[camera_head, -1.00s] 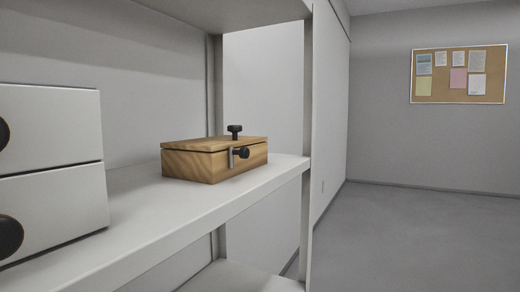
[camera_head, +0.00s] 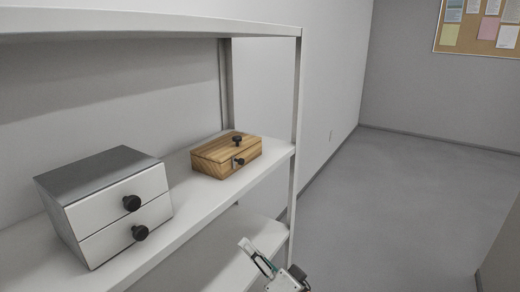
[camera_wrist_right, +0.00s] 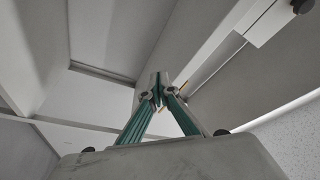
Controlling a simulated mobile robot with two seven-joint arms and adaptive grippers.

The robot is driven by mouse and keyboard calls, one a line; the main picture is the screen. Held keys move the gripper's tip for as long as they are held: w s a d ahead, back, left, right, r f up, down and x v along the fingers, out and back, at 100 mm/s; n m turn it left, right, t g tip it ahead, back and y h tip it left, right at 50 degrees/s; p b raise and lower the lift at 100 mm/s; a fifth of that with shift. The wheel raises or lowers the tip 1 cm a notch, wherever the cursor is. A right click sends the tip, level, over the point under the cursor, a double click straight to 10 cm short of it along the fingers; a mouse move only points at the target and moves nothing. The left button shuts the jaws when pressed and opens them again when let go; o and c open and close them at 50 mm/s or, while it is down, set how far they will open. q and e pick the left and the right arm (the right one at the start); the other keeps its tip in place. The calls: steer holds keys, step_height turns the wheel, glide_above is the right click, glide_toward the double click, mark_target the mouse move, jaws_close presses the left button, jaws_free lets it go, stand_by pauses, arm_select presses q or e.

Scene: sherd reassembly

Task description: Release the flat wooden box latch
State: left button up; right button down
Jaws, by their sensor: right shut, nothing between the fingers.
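The flat wooden box (camera_head: 226,157) sits closed on the middle shelf, near its right end. A black knob (camera_head: 237,140) stands on its lid. The latch (camera_head: 238,161) is on its front, with a black knob and a small metal piece. My right gripper (camera_head: 255,254) is low at the bottom of the head view, below and in front of the shelf, apart from the box. In the right wrist view the right gripper's fingertips (camera_wrist_right: 157,92) meet, shut and empty. My left gripper is not in view.
A grey two-drawer cabinet (camera_head: 105,203) with black knobs stands on the shelf left of the box. The shelf's upright post (camera_head: 296,140) rises right of the box. A lower shelf (camera_head: 240,260) lies beneath. Open floor (camera_head: 400,190) is at the right.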

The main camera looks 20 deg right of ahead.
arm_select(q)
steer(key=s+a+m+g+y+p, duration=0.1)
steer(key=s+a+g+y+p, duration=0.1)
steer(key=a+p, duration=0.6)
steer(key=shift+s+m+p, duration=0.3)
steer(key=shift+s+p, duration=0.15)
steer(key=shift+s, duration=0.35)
arm_select(e)
steer(key=w+d+r+m+h, duration=0.1)
steer(key=w+d+r+m, duration=0.1)
steer(key=w+d+r, duration=0.3)
steer(key=w+d+r+m+t+h, duration=0.1)
steer(key=w+d+r+m, duration=0.1)
steer(key=w+d+r, duration=0.2)
steer(key=d+r, duration=0.3)
steer(key=r, duration=0.3)
steer(key=shift+w+r, duration=0.15)
steer(key=shift+w, duration=0.25)
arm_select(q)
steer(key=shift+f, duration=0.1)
